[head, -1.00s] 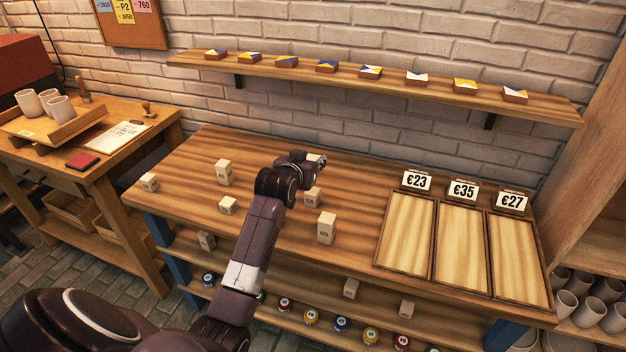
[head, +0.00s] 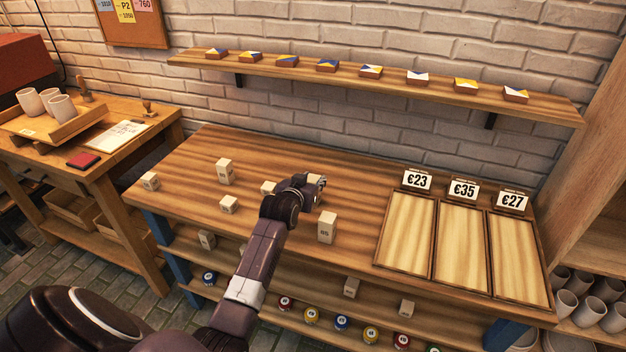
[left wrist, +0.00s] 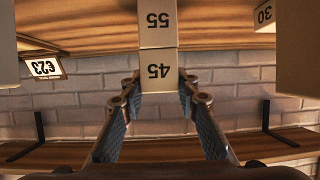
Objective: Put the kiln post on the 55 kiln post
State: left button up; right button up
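My left gripper (head: 318,182) is over the middle of the table, among the posts. In the left wrist view, which is upside down, its two fingers (left wrist: 160,92) stand on both sides of a pale kiln post marked 45 (left wrist: 158,78), close against it. The 55 kiln post (left wrist: 157,22) is directly beneath the 45 post, in line with it. Their faces meet at a thin line; I cannot tell whether they touch fully. In the head view my gripper hides most of both. My right gripper is not in view.
Other posts stand near on the table (head: 240,155), one in front (head: 326,228) and one just left (head: 268,187). A post marked 30 (left wrist: 264,15) shows in the wrist view. Price trays (head: 403,275) lie right. A tile shelf (head: 345,82) runs along the wall.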

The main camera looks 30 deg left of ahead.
pick_arm(q)
jog(key=o, duration=0.4)
jog(key=shift+r, duration=0.2)
jog(key=v, duration=1.2)
jog(key=shift+a, duration=0.1)
